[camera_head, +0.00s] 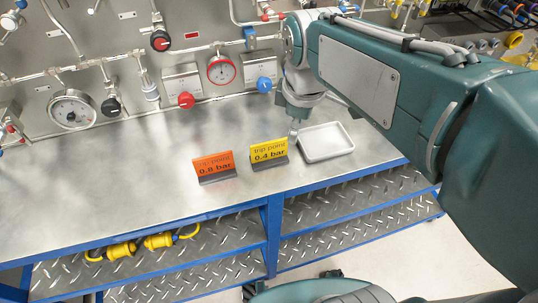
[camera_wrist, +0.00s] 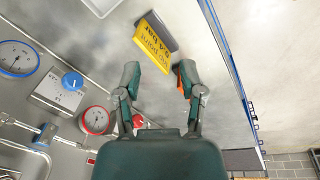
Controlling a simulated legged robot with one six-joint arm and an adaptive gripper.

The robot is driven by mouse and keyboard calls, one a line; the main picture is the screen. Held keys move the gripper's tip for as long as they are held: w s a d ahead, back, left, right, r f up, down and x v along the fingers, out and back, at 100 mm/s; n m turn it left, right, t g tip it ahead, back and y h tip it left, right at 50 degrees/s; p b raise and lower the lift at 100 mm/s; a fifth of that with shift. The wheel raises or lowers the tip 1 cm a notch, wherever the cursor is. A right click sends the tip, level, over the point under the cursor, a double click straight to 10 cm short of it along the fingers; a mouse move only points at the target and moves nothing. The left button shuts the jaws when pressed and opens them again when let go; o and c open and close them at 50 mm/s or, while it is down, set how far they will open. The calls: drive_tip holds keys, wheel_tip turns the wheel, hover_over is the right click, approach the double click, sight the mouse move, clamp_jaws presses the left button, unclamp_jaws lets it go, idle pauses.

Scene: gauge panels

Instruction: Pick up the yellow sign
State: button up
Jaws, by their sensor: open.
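The yellow sign (camera_head: 269,152) reads "trip point 0.4 bar" and stands upright in a dark base on the metal bench top (camera_head: 120,185). In the wrist view the yellow sign (camera_wrist: 155,42) shows upside down, just beyond the fingertips. My gripper (camera_wrist: 158,76) is open and empty, its two fingers spread below the sign in that picture. In the head view my gripper (camera_head: 294,130) is close behind the sign's right end, and its fingers are mostly hidden. Whether a finger touches the sign I cannot tell.
An orange sign (camera_head: 214,166) stands left of the yellow one; it is mostly hidden behind a finger in the wrist view. A white tray (camera_head: 325,142) lies close on the right. Gauges, knobs and pipes line the back panel (camera_head: 130,30). The bench's left part is clear.

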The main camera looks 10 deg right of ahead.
sight(269, 142)
drive_tip(key=w+a+n, duration=0.1)
drive_tip(key=n, duration=0.1)
drive_tip(key=w+a+f+n+g, duration=0.1)
drive_tip(key=w+a+n, duration=0.1)
drive_tip(key=w+a+f+n, duration=0.1)
drive_tip(key=n, duration=0.1)
drive_tip(key=shift+w+a+g, duration=0.15)
drive_tip(key=shift+w+g, duration=0.2)
drive_tip(key=shift+g, duration=0.05)
wheel_tip(269, 142, down, 6)
wheel_tip(269, 142, down, 5)
drive_tip(key=shift+w+a+r, duration=0.1)
drive_tip(key=shift+r, duration=0.05)
clamp_jaws()
